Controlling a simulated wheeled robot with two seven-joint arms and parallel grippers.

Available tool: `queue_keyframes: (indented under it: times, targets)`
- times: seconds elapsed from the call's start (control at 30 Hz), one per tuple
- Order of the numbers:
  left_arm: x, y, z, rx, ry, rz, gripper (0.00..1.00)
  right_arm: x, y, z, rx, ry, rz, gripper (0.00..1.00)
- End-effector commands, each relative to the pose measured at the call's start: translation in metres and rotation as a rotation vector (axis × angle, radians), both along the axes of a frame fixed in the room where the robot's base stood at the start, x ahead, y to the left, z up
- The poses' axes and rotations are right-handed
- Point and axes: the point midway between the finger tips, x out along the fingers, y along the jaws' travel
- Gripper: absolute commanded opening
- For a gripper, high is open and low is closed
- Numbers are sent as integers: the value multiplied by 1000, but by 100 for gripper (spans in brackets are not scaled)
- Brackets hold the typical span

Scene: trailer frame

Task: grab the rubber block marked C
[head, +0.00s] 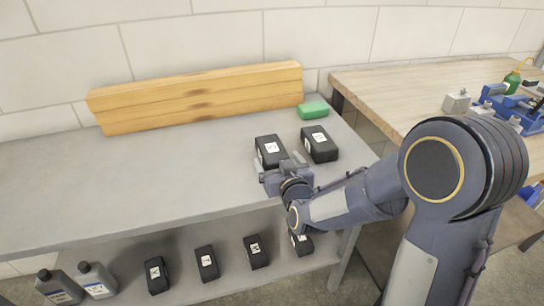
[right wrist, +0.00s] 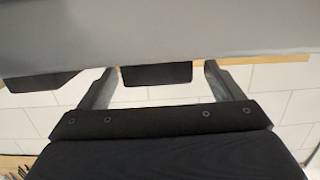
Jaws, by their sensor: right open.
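Two black rubber blocks with white labels lie on the grey upper shelf in the head view, a left one (head: 267,145) and a right one (head: 319,144). The letters are too small to read, so I cannot tell which is marked C. My right gripper (head: 281,164) is open at the near side of the left block and partly covers it. In the right wrist view a black block (right wrist: 157,75) sits between the open fingers, with gaps on both sides. Another block (right wrist: 40,83) lies outside them, to the left. My left gripper is not in view.
Several more labelled black blocks (head: 206,262) stand on the lower shelf, with two grey bottles (head: 97,280) at its left. A green block (head: 313,109) and stacked wooden beams (head: 200,95) lie behind. A wooden bench (head: 420,90) stands right. The upper shelf's left is clear.

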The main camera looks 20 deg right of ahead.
Motion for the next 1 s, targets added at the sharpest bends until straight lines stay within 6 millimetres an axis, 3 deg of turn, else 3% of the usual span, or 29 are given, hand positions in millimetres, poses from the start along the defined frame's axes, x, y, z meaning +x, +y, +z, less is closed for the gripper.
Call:
queue_keyframes:
  times: [0.3,0.6,1.0]
  targets:
    - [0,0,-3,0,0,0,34,42,-1,-13,0,2,0,87]
    - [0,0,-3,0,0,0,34,47,-1,-13,1,2,0,87]
    - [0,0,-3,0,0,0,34,46,-1,-13,2,2,1,35]
